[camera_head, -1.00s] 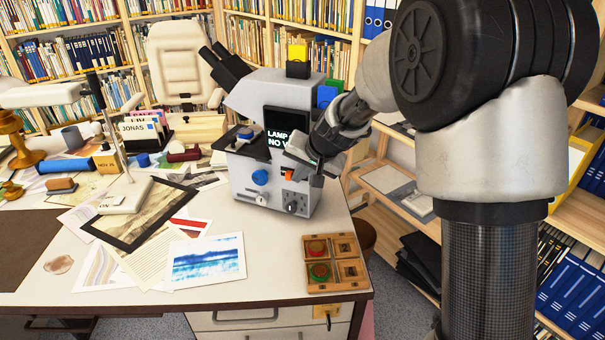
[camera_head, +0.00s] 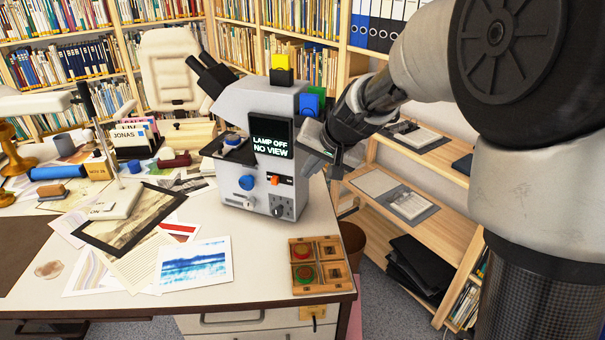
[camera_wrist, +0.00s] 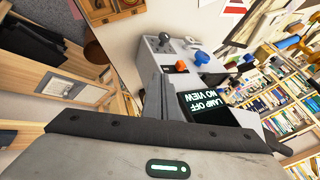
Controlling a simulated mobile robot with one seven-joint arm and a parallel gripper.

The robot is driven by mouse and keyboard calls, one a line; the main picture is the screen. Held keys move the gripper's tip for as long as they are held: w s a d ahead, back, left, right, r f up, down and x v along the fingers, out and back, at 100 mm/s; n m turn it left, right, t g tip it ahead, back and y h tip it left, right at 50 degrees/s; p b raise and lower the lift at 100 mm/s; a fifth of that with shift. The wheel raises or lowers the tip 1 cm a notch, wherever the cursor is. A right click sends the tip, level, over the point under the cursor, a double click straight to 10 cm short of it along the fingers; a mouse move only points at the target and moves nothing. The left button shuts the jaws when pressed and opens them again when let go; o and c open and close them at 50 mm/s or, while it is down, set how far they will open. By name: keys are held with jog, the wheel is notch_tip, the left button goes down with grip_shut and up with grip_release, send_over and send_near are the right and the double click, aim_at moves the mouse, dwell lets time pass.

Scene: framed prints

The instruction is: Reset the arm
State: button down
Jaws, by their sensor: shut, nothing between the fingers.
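My gripper (camera_head: 322,158) is shut and empty, in the air at the right side of a grey-white microscope-like device (camera_head: 262,105) on the desk. Its fingers (camera_wrist: 157,85) also show in the wrist view, in front of the device, which appears upside down there. I cannot tell whether they touch it. The device's dark screen (camera_head: 271,134) reads "LAMP OFF NO VIEW". Below the screen are a blue knob (camera_head: 246,182), an orange switch (camera_head: 274,180) and a dark knob (camera_head: 279,209). My arm reaches in from the right, bent at the elbow.
The desk (camera_head: 205,308) holds loose prints, a black-framed picture (camera_head: 130,222) and a wooden box (camera_head: 317,263) with red and green round pieces. A low wooden shelf (camera_head: 420,190) stands right of the desk, beneath my arm. A brown bin (camera_head: 352,242) stands beside the desk.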

jog(key=shift+v, duration=0.75)
jog(key=s+d+r+n+h, duration=0.15)
jog(key=s+d, duration=0.25)
jog(key=s, duration=0.6)
jog(key=s+d+r+n+h, duration=0.1)
jog(key=s+d+r, duration=0.15)
jog(key=s, duration=0.65)
jog(key=s+d+r+n+h, duration=0.1)
jog(key=s+d, duration=0.3)
jog(key=s, duration=0.6)
notch_tip(320, 180, up, 21)
jog(key=p, duration=2.1)
jog(key=shift+d+f+g, duration=0.15)
jog(key=shift+d+g, duration=0.15)
jog(key=shift+g, duration=0.1)
